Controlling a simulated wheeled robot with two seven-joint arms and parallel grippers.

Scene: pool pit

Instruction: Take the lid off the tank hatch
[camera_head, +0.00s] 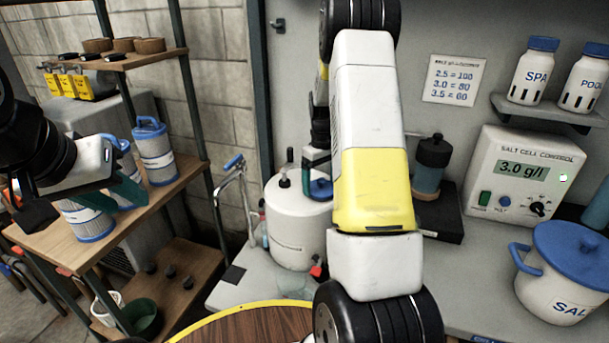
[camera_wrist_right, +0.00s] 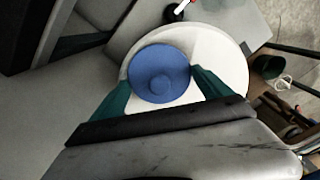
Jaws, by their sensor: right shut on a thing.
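The white round tank (camera_head: 297,235) stands on the counter behind my right arm. Its hatch lid (camera_head: 321,188) is blue and round with a central knob. The lid also shows in the right wrist view (camera_wrist_right: 160,75), over the white tank top (camera_wrist_right: 218,62). My right gripper (camera_wrist_right: 158,92) is shut on the lid, with one green finger at each side of it. I cannot tell whether the lid rests on the hatch or is slightly raised; the opening is hidden. My left gripper (camera_head: 122,188) is beside the filter cartridges on the left shelf; its jaw opening is unclear.
Blue-capped filter cartridges (camera_head: 155,150) stand on the wooden shelf at left. A tap (camera_head: 236,165) stands left of the tank. A dark pump bottle (camera_head: 431,160), the salt cell controller (camera_head: 522,180) and a salt pot (camera_head: 565,285) are to the right. A round wooden top (camera_head: 250,328) is in front.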

